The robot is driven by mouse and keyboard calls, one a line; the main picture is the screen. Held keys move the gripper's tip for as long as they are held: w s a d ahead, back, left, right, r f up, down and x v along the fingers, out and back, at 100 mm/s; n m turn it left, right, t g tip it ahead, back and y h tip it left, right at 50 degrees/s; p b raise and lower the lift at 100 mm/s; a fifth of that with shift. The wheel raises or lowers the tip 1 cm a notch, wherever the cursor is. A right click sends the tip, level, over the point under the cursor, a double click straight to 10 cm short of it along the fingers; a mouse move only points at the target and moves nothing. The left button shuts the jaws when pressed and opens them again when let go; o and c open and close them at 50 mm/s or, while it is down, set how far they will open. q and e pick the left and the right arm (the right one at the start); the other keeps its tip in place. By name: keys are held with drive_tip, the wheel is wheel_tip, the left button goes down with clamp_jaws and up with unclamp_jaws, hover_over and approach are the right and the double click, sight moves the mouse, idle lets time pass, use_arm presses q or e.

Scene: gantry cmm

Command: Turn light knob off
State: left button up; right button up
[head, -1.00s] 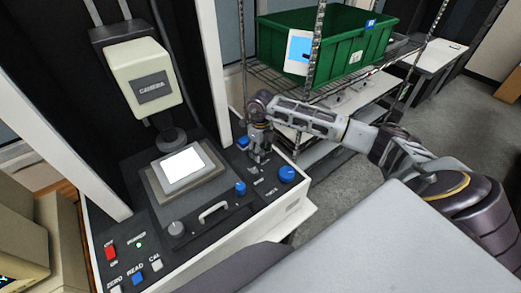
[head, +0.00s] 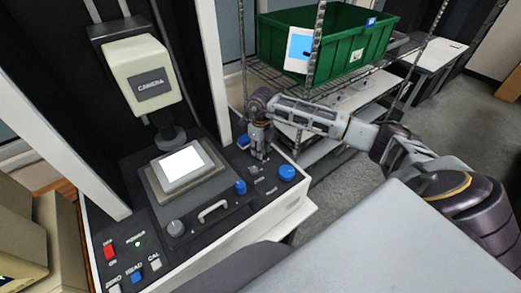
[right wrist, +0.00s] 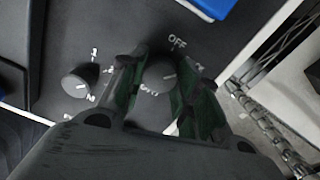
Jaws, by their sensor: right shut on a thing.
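The light knob (right wrist: 158,76) is a small round grey knob on the dark control panel, seen between the fingers in the right wrist view. The word OFF is printed just above it, slightly right; a label below is partly covered. A short white mark on the knob faces toward the right finger. My right gripper (right wrist: 156,88) is shut on this knob, one finger on each side. In the head view my right gripper (head: 259,156) points down at the panel's far right part and hides the knob. My left gripper is not in view.
A second grey knob (right wrist: 76,82) is left of the gripper in the wrist view. Blue knobs (head: 287,173) (head: 241,187) and a handle (head: 213,210) are close by on the panel. A camera head (head: 149,75) stands above; a green bin (head: 345,50) sits on a wire shelf.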

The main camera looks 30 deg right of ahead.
drive_tip(key=n+b, duration=0.3)
drive_tip(key=shift+f+n, duration=0.1)
drive_tip(key=shift+n, duration=0.2)
drive_tip(key=n+b, duration=0.3)
drive_tip(key=shift+n, duration=0.4)
drive_tip(key=shift+n+b, duration=0.3)
drive_tip(key=shift+b, duration=0.1)
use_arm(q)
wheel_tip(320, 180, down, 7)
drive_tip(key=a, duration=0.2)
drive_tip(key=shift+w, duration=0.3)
use_arm(e)
drive_tip(key=o, duration=0.9)
drive_tip(key=shift+o, duration=0.7)
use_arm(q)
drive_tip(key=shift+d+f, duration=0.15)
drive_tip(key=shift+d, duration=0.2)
use_arm(e)
wheel_tip(320, 180, up, 12)
